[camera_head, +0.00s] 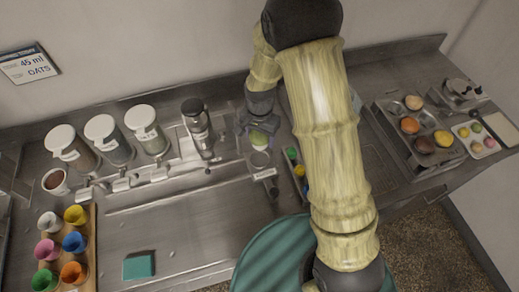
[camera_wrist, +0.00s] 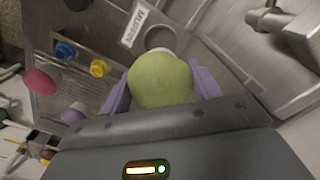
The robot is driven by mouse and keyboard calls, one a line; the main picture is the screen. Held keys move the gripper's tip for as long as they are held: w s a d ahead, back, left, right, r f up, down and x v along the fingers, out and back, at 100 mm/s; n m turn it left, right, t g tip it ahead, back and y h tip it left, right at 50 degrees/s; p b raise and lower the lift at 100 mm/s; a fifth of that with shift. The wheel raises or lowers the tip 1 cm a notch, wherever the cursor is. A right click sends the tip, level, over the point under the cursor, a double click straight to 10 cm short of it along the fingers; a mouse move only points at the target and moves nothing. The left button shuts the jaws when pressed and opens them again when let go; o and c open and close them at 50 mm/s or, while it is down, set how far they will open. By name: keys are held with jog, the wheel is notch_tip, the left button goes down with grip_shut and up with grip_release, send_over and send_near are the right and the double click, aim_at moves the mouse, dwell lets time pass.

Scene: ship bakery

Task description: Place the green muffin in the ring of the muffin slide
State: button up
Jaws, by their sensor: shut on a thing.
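The green muffin (camera_wrist: 160,82) is held between the two purple fingers of my gripper (camera_wrist: 161,88) in the wrist view. In the head view, my gripper (camera_head: 260,127) hangs over the counter with the green muffin (camera_head: 259,140) under it. The ring of the muffin slide (camera_head: 260,160) is just in front of the muffin, beside a label. In the wrist view, the ring (camera_wrist: 160,37) shows just beyond the muffin, next to the "MUFFINS" label (camera_wrist: 138,24). The muffin covers part of the ring. I cannot tell whether they touch.
A dark dispenser (camera_head: 197,125) stands left of my gripper, with several white-lidded jars further left. A muffin tin (camera_head: 393,133) is at the far right. Coloured cups on a wooden board (camera_head: 93,250) are front left.

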jog(key=shift+w, duration=0.15)
jog(key=shift+r, duration=0.1)
jog(key=p, duration=0.2)
send_over(260, 160)
jog(key=shift+w+f, duration=0.1)
jog(key=shift+f, duration=2.9)
jog(key=shift+f+p, duration=0.8)
jog(key=shift+f, duration=1.25)
jog(key=shift+f, duration=0.1)
